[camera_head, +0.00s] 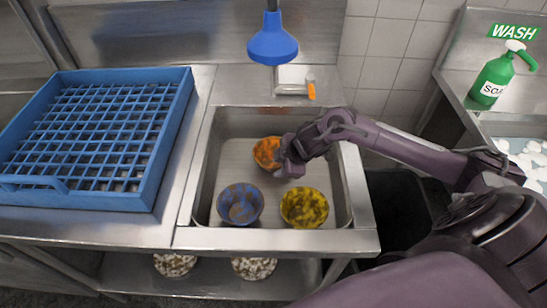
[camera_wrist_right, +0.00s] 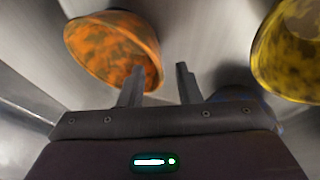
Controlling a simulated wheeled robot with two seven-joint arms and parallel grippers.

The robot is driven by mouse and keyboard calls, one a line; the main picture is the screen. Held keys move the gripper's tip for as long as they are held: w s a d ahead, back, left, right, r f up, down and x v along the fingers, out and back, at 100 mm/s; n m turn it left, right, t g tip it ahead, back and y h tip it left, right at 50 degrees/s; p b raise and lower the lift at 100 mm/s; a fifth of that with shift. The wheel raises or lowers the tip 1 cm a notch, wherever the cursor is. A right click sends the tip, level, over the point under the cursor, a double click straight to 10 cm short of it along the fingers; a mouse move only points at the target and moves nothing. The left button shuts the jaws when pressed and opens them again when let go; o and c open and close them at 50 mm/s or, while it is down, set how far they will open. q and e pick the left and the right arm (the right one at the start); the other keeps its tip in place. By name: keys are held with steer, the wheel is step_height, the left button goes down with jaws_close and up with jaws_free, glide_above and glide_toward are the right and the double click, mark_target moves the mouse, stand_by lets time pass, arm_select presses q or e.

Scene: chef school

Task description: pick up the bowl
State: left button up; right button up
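Three bowls are in the steel sink. An orange mottled bowl (camera_head: 266,153) stands at the back, a blue one (camera_head: 240,205) at the front left, and a yellow one (camera_head: 304,208) at the front right. My right gripper (camera_head: 288,164) is at the right side of the orange bowl. In the right wrist view the fingers of my right gripper (camera_wrist_right: 159,82) are apart, and the orange bowl's (camera_wrist_right: 112,45) right edge shows between them. I cannot tell whether they touch it. The yellow bowl (camera_wrist_right: 290,50) is to the right. My left gripper is out of view.
A blue dish rack (camera_head: 170,150) stands on the counter left of the sink (camera_head: 209,165). A blue spray head (camera_head: 272,45) hangs above the sink's back. A green soap bottle (camera_head: 492,80) is at the far right. Speckled bowls (camera_head: 254,268) sit on the shelf below.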

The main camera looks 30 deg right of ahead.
mark_target(275, 167)
steer(key=x, duration=0.3)
steer(key=shift+w+f, duration=0.15)
steer(key=shift+w, duration=0.1)
steer(key=shift+c, duration=0.2)
jaws_close()
